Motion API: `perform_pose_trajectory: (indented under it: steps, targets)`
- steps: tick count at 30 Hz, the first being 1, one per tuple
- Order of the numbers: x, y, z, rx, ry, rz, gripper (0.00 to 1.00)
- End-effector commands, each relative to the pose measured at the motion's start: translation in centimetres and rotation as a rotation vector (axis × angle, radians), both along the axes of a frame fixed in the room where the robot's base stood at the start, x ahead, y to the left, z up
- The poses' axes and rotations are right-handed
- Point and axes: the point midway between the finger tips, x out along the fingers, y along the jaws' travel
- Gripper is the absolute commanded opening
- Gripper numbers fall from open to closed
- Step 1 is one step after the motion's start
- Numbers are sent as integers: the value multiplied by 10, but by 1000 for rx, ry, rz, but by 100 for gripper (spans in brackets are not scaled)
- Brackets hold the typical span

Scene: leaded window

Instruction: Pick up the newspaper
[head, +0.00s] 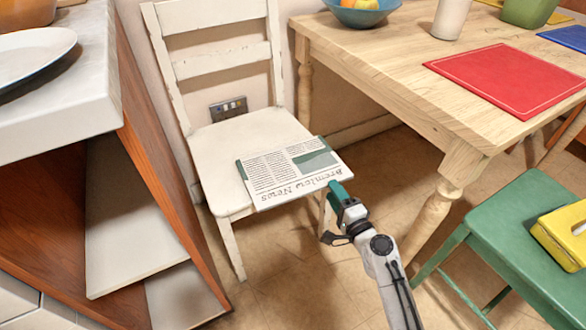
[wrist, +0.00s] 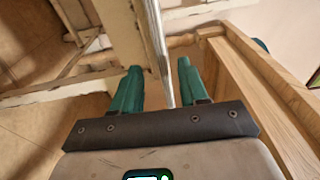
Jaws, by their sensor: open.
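The newspaper (head: 290,172), headed "Bremlow News", lies flat on the white chair (head: 212,150) and juts past the seat's right and front edges. My gripper (head: 335,185) is at the newspaper's right front corner, with its teal fingers open. In the wrist view, a thin pale strip, which looks like the newspaper edge-on (wrist: 157,40), runs between the two open fingers of my gripper (wrist: 159,68). I see a gap on each side of it. The head view shows only part of the fingers clearly.
A wooden table (head: 400,60) with a red placemat (head: 510,78) stands to the right. A green chair (head: 510,240) holding a yellow object (head: 562,236) is at lower right. A counter with open shelves (head: 120,220) is on the left. Tiled floor shows between them.

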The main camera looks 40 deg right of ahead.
Motion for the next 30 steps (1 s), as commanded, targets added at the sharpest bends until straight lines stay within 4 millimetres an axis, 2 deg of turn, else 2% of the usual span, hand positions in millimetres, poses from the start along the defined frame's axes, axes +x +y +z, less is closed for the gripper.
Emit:
perform_pose_trajectory:
  steps: [5,13,23,30]
  targets:
    - [11,-4,2,-1,-1,0,44]
    - [46,-16,3,-3,0,0,44]
    - [53,-19,2,-1,2,0,44]
    - [53,-18,2,-1,2,0,23]
